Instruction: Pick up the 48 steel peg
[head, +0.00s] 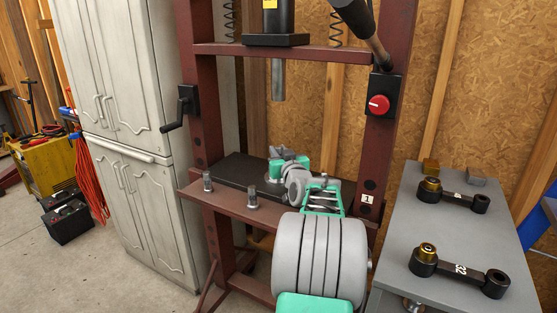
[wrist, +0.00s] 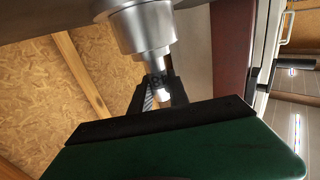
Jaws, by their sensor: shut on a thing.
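The steel peg (wrist: 148,38) is a stepped, shiny cylinder with a wide collar and a narrower end. My gripper (wrist: 157,88) has its dark fingers on both sides of the narrow end and is shut on it. A marking partly shows on the narrow part, too small to read surely. In the head view my gripper (head: 281,167) is at the press's dark plate, and my arm covers part of that spot. I cannot tell whether the peg touches the surface. Two other pegs stand upright on the red beam, one at the left (head: 208,182) and one nearer my gripper (head: 252,199).
The red press frame (head: 203,105) rises around my gripper, with a steel ram (head: 278,80) above. A grey table (head: 395,225) at the right holds black link arms (head: 460,272) with brass bushings. A white cabinet (head: 120,110) stands at the left.

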